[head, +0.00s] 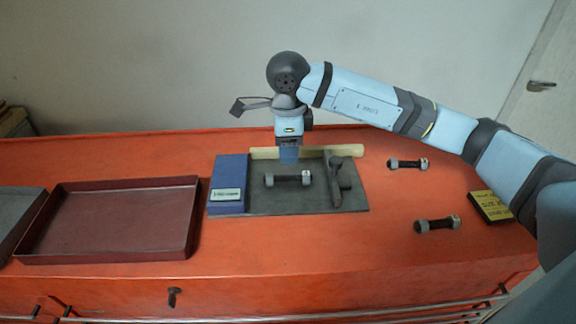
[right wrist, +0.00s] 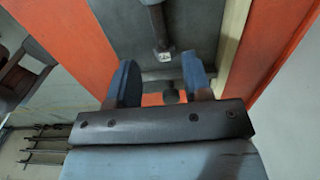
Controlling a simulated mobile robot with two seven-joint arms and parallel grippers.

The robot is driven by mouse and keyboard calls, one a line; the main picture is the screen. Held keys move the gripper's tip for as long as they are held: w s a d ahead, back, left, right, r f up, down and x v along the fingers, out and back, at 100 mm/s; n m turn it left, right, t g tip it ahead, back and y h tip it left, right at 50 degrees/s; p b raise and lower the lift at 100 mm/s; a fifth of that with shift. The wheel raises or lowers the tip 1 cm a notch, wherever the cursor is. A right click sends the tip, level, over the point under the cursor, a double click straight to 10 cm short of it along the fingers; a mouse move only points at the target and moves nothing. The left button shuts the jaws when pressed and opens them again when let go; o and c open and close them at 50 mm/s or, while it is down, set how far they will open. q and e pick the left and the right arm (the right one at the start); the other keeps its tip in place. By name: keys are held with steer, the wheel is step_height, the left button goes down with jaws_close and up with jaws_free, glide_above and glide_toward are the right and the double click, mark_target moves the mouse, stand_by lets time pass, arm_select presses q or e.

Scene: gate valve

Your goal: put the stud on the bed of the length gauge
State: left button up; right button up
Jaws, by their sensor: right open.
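The length gauge has a grey bed (head: 285,203), with a blue block (head: 229,183) bearing a label at its left end and a dark upright part (head: 335,182) at its right. A stud (head: 288,180) with nuts at its ends lies on the bed between them; it also shows in the right wrist view (right wrist: 157,28). My right gripper (head: 289,156) points down just behind and above this stud. In the right wrist view its blue fingers (right wrist: 160,72) are apart with nothing between them, and the stud lies beyond the tips. My left gripper is out of view.
Two more studs, one farther back (head: 407,164) and one nearer (head: 437,224), lie on the orange bench right of the gauge. An empty dark red tray (head: 110,222) sits left. A pale wooden strip (head: 345,151) runs behind the gauge.

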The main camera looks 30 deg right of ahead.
step_height(320, 180, up, 4)
steer(key=shift+f, duration=0.1)
stand_by(0.6)
